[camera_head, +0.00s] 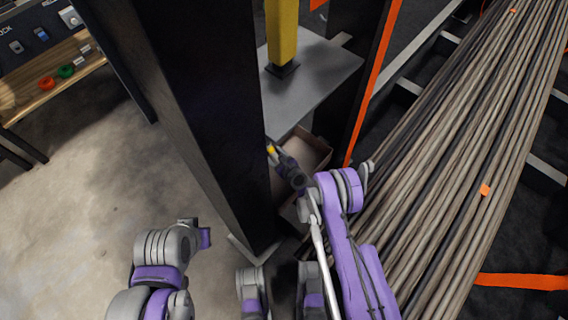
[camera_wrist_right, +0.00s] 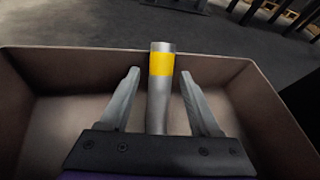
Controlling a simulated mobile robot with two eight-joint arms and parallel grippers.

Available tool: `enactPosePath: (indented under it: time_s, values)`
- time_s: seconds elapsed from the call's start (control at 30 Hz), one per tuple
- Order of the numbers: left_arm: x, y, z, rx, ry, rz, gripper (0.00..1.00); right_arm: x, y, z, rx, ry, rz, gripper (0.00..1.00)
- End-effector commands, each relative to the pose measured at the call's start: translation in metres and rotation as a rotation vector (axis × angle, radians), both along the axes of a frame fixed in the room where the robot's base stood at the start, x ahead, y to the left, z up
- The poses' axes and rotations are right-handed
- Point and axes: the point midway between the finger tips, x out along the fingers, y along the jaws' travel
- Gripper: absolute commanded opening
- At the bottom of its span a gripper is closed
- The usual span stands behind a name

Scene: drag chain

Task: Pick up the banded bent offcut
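The banded bent offcut is a grey metal rod with a yellow band (camera_wrist_right: 161,64). In the right wrist view it stands between the two fingers of my right gripper (camera_wrist_right: 160,74), with a gap on each side. The fingers are open. The rod's lower end is hidden behind the gripper body, and its bend does not show clearly. In the head view my right gripper (camera_head: 279,157) is over the box beside the dark post, and the yellow band (camera_head: 270,149) shows at its tip. My left arm is at the lower left, but its fingers do not show.
A brown open box (camera_wrist_right: 265,85) surrounds the gripper area; its rim also shows in the head view (camera_head: 318,140). A tall dark post (camera_head: 205,110) stands close on the left. A grey plate (camera_head: 325,75) is above the box. Long rods (camera_head: 460,150) fill the right.

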Motion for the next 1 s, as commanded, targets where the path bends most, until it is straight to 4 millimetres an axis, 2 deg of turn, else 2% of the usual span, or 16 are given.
enactPosePath:
  time_s: [0.03,0.3,0.33,0.77,0.87,1.0]
  values:
    - [0.000,0.000,0.000,0.000,0.000,0.000,0.00,0.000,0.000,0.000,0.000,0.000,0.000,0.52]
    - [0.000,0.000,0.000,0.000,0.000,0.000,0.00,0.000,0.000,0.000,0.000,0.000,0.000,0.03]
    - [0.000,0.000,0.000,0.000,0.000,0.000,0.00,0.000,0.000,0.000,0.000,0.000,0.000,0.00]
    - [0.000,0.000,0.000,0.000,0.000,0.000,0.00,0.000,0.000,0.002,0.000,0.000,0.000,0.00]
    - [0.000,0.000,0.002,0.000,-0.001,0.000,0.00,0.000,0.000,0.010,0.000,0.000,0.000,0.00]
    - [-0.001,0.000,0.009,0.000,-0.003,0.000,0.00,0.000,0.000,0.035,-0.001,0.000,0.000,0.00]
